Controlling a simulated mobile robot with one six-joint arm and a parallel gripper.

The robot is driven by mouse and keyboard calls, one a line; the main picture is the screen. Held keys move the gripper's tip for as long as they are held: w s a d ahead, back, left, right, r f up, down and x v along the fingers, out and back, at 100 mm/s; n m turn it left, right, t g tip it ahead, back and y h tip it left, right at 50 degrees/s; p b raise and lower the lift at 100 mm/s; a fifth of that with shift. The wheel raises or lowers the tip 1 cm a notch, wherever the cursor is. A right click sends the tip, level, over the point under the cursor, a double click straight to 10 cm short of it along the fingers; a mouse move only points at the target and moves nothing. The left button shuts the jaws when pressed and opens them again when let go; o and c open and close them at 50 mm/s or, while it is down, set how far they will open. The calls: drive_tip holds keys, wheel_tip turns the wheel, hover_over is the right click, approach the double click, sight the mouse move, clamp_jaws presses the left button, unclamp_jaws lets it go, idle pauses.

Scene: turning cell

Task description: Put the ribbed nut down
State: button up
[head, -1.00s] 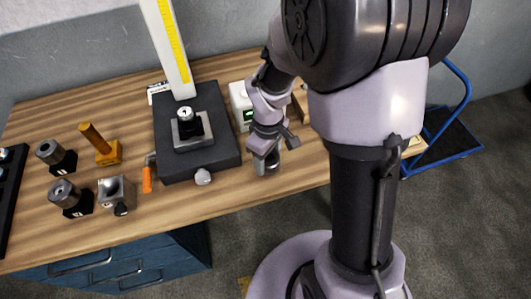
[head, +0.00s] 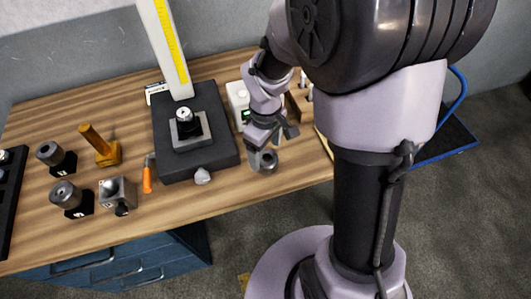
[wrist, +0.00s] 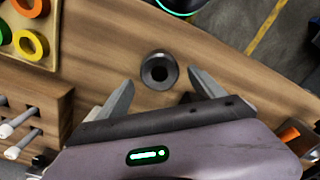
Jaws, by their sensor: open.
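The ribbed nut (head: 267,161) stands on the bare wooden bench top near the front edge, right of the black plate. From above, in the wrist view, it is a dark round piece (wrist: 159,70) with a hole in its middle. Its ribs are too small to make out. My gripper (wrist: 160,80) is open, with its fingers apart to either side of the nut in that view and not touching it. In the head view my gripper (head: 270,143) is just above and behind the nut.
A black plate (head: 165,165) carries a tall stand with a yellow scale. Several fixtures (head: 70,198) stand at the left. A wooden rack with pegs (wrist: 40,115) and a tray of coloured rings (wrist: 25,30) lie near my gripper. The bench's front edge is close.

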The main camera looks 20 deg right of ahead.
wheel_tip(320, 180, up, 13)
drive_tip(key=s+m+t+p, duration=0.1)
drive_tip(key=s+m+p, duration=0.1)
drive_tip(key=p, duration=0.1)
drive_tip(key=s+a+r+m+t+y, duration=0.2)
drive_tip(key=s+a+r+m+t, duration=0.1)
drive_tip(key=s+r+m, duration=0.6)
drive_tip(key=shift+s+a+r+m+t+b, duration=0.3)
drive_tip(key=shift+s+t, duration=0.6)
drive_tip(key=shift+s, duration=0.2)
